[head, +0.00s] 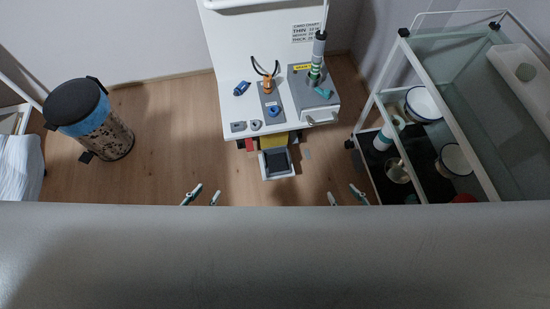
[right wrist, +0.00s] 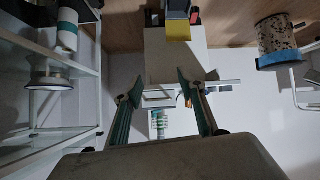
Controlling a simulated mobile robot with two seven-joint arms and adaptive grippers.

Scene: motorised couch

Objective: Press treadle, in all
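A low unit with a yellow panel (head: 273,141) and a dark pad in a pale frame (head: 291,165) sits below the white worktop's front edge; it may be the treadle. The yellow panel also shows in the right wrist view (right wrist: 178,30). A small black pedal (head: 86,157) sticks out at the foot of the bin. My left gripper (head: 203,197) is open and empty, left of the low unit. My right gripper (head: 345,196) is open and empty, right of it; its spread fingers show in the right wrist view (right wrist: 160,90). Neither touches a pedal.
A broad grey surface (head: 270,255) fills the bottom of the head view and hides my arms. A white worktop (head: 235,112) holds several small parts. A speckled bin (head: 108,138) stands left. A glass-shelved trolley (head: 435,60) with bowls stands right. Wooden floor (head: 170,130) is clear between.

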